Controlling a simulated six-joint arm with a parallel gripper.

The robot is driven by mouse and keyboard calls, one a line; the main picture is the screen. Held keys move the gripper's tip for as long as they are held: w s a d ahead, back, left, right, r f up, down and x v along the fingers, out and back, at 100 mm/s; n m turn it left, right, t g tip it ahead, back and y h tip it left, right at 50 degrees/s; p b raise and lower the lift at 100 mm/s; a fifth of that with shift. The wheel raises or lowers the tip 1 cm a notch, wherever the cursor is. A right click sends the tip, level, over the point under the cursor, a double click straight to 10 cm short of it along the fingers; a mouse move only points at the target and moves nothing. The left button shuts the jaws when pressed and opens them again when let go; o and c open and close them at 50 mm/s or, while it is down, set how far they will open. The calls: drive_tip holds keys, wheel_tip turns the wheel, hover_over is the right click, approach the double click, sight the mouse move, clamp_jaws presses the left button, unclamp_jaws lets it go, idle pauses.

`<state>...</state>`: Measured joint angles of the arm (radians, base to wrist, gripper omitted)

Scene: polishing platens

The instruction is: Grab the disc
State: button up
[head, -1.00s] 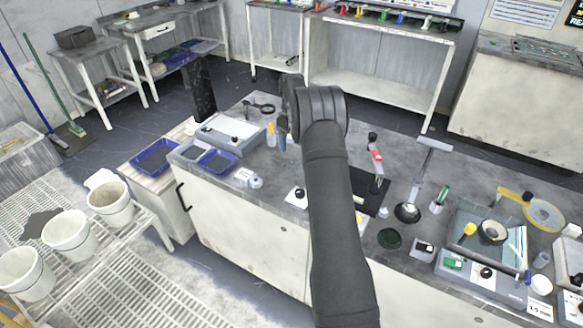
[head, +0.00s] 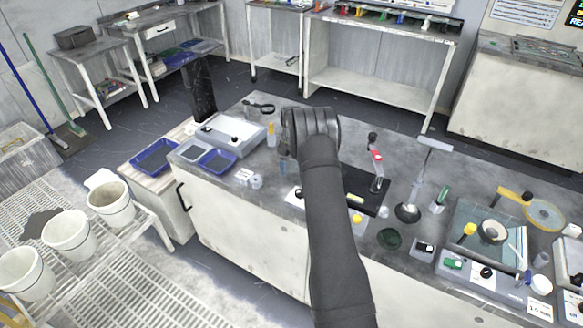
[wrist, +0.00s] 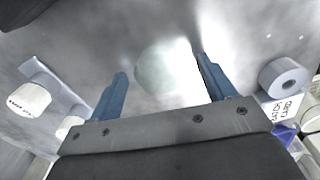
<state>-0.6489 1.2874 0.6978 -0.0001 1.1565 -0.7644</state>
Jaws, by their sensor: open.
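In the wrist view, a pale, faintly greenish round disc (wrist: 165,70) lies flat on the grey bench top, blurred by glare. My gripper (wrist: 161,65) is open, with its two blue fingers apart and the disc showing between and beyond their tips. Nothing is seen held. In the head view my gripper (head: 284,160) is low over the bench, left of the black plate, largely covered by my arm. I cannot make out the pale disc there. A dark green round piece (head: 389,238) lies near the bench's front edge, right of my arm.
A grey ring-shaped piece (wrist: 284,78) and a printed card (wrist: 287,108) are right of my fingers; a white cylinder (wrist: 30,98) is left. Blue trays (head: 217,161) stand at the bench's left end. A black plate (head: 362,190) with an upright post is to the right.

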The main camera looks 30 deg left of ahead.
drive_tip(key=c, duration=1.1)
drive_tip(key=shift+r, duration=0.15)
